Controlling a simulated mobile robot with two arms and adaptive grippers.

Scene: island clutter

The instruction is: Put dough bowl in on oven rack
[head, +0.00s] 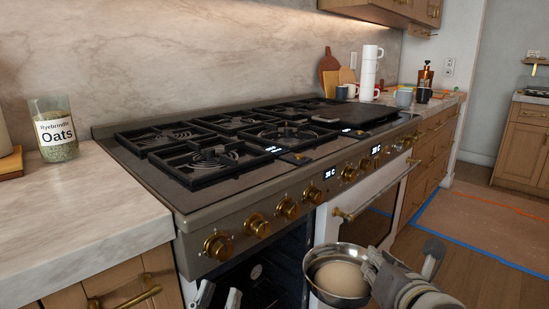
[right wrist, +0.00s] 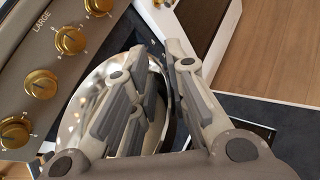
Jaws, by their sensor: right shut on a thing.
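The dough bowl (head: 314,280) is a shiny metal bowl with a pale round lump of dough (head: 342,279) in it. It is held in front of the stove, at the lower middle of the head view. My right gripper (head: 374,271) is shut on the bowl's right rim. In the right wrist view the rim of the bowl (right wrist: 74,100) passes between the fingers. My left gripper (head: 218,297) shows at the bottom edge, its two fingers apart and empty, before the dark oven opening (head: 283,258). The oven rack is hard to make out in the dark interior.
The stove (head: 262,190) has black grates and brass knobs (head: 257,226) along its front. A white oven door (head: 380,205) with a brass handle is right of the opening. An oats jar (head: 55,128) stands on the left counter.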

